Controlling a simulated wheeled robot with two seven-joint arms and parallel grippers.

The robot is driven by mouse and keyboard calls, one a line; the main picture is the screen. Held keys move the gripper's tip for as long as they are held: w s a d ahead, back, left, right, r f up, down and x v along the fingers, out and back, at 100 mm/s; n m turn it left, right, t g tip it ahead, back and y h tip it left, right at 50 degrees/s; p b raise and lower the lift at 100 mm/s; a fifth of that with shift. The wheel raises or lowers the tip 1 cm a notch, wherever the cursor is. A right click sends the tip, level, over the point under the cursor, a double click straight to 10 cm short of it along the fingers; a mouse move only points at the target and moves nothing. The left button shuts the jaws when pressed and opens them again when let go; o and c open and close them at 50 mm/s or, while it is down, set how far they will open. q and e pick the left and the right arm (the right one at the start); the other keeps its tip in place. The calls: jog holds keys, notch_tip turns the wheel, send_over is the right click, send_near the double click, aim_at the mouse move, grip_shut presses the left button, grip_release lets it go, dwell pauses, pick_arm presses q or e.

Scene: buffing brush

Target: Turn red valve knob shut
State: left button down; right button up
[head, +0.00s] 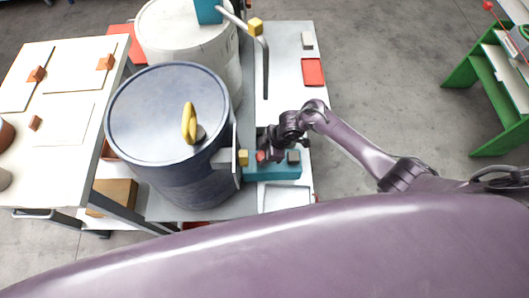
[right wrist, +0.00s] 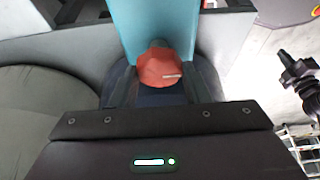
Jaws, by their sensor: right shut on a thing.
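The red valve knob (right wrist: 160,68) sits in front of a teal upright block (right wrist: 150,20) in the right wrist view, with a small pale mark on its face. In the head view the knob (head: 261,156) is a small red patch above a teal base (head: 272,172), beside the blue-grey drum, largely covered by my gripper. My right gripper (head: 268,150) reaches it from the right and is shut on the knob; its dark fingers stand on either side of it in the wrist view. My left gripper is not in view.
A blue-grey drum (head: 150,100) with a yellow handle (head: 189,122) stands close left of the knob. A white drum (head: 180,35) with a bent pipe (head: 262,48) is behind. A red tray (head: 313,72) lies behind right.

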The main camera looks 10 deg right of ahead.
jog(key=shift+s+r+m+t+p, duration=0.1)
jog(key=shift+m+t+p, duration=0.15)
jog(key=shift+m+p, duration=0.5)
jog(key=shift+s+r+m+t+p, duration=0.1)
jog(key=shift+m+t+p, duration=0.15)
jog(key=shift+m+p, duration=0.45)
jog(key=m+t+h+p, duration=0.1)
jog(key=m+p, duration=0.1)
jog(key=m, duration=0.2)
jog(key=shift+a+m+p, duration=0.15)
jog(key=shift+m+p, duration=0.1)
jog(key=shift+p, duration=0.1)
jog(key=m+h, duration=0.1)
jog(key=m, duration=0.1)
jog(key=m+t+p, duration=0.1)
jog(key=m, duration=0.1)
jog(key=shift+s+a+f+m+h, duration=0.1)
jog(key=shift+a+m+h, duration=0.05)
jog(key=shift+m+h, duration=0.2)
jog(key=shift+f+m+h+p, duration=0.15)
jog(key=shift+m+h, duration=0.35)
jog(key=shift+m, duration=0.6)
jog(key=shift+r+m+h+p, duration=0.1)
jog(key=shift+m+h+p, duration=0.25)
jog(key=shift+m, duration=0.7)
jog(key=shift+t, duration=0.3)
jog(key=o, duration=1)
jog(key=shift+c, duration=0.2)
